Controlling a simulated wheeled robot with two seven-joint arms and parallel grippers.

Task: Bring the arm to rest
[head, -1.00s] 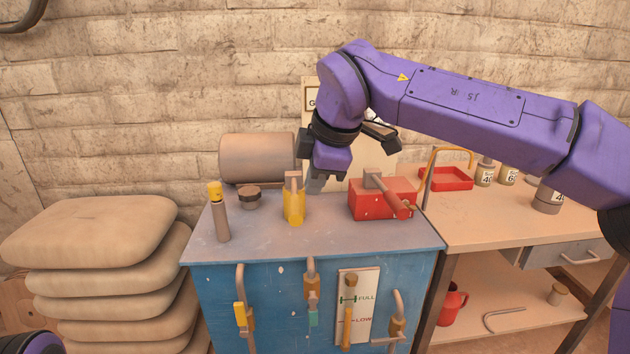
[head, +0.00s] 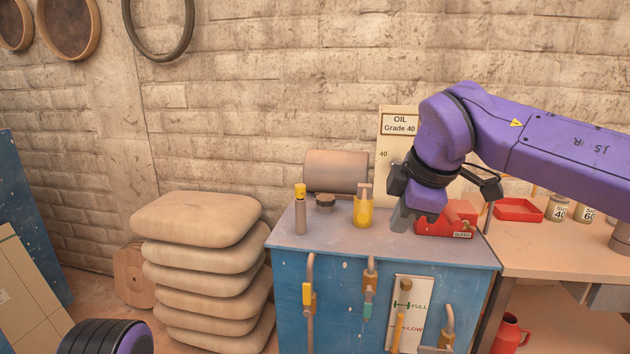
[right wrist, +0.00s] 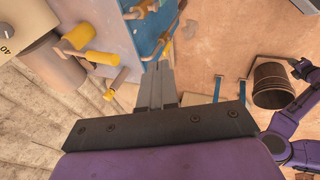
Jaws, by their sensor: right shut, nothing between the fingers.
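My right arm is purple and comes in from the right in the head view. Its right gripper (head: 402,218) points down over the blue cabinet's top (head: 330,230), near the red box (head: 436,222). The gripper also shows in the right wrist view (right wrist: 158,72), where its grey fingers are together with nothing between them. It holds nothing. My left gripper is not in view; a dark, ribbed part of my own shows at the bottom left of the head view.
On the cabinet stand a yellow-handled part (head: 363,210), a yellow-capped post (head: 300,215) and a brown cylinder (head: 336,172). Several stacked sacks (head: 195,218) are left of it. A workbench (head: 545,255) with a red tray (head: 518,210) and tins stands right. Levers project from the cabinet front.

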